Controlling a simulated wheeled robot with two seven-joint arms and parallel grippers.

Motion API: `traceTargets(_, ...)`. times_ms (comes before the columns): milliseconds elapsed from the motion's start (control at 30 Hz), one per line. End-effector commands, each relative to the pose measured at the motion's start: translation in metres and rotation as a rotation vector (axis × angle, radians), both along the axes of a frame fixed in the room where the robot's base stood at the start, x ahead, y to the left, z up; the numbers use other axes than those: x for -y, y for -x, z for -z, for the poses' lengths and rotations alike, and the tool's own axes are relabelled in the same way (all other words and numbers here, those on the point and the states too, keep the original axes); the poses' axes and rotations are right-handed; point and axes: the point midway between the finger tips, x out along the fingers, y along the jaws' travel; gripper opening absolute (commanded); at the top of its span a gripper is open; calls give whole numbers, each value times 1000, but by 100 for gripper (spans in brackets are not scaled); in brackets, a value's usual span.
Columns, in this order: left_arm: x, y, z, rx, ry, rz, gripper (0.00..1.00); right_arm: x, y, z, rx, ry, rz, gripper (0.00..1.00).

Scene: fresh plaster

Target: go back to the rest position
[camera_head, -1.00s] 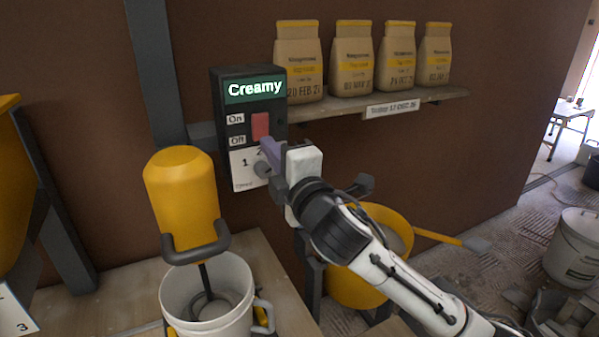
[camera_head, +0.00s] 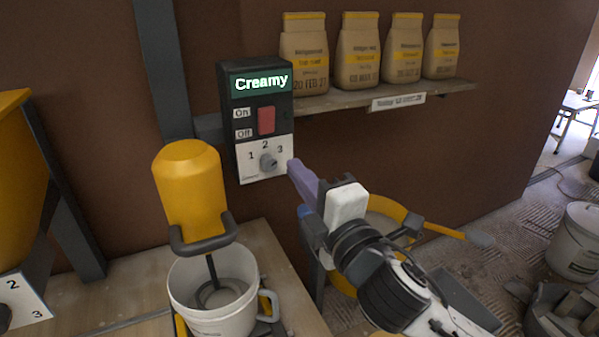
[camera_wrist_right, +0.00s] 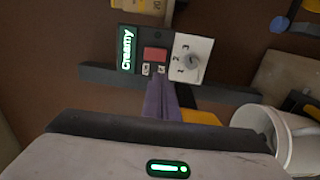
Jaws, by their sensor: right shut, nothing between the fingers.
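My right gripper (camera_head: 294,168) is shut and empty, its purple fingers pointing up and left, just right of and below the control box (camera_head: 256,100). The box has a lit display reading "Creamy", a red On/Off switch (camera_head: 266,120) and a grey dial (camera_head: 268,160) with marks 1, 2 and 3. In the head view the fingers look clear of the dial. The right wrist view shows the shut purple fingers (camera_wrist_right: 162,100), with the red switch and dial beyond them. My left gripper is not in view.
A yellow mixer (camera_head: 190,190) stands over a white bucket (camera_head: 215,320) on the wooden bench at left. Several paper bags stand on the wall shelf (camera_head: 350,98). A yellow tub (camera_head: 345,280) is behind my right arm. Another white bucket (camera_head: 577,243) stands on the floor at far right.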

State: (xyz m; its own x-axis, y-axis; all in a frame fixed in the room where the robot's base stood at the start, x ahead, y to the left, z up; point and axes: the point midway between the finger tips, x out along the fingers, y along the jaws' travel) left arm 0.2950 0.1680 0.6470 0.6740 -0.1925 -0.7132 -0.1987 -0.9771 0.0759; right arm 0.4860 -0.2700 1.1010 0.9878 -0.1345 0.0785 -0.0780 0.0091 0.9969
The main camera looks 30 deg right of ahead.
Motion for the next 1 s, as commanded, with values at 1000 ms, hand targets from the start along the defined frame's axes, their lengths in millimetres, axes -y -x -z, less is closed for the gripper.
traceTargets(1000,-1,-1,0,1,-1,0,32,-85,137,408,-705,-1291,158,0)
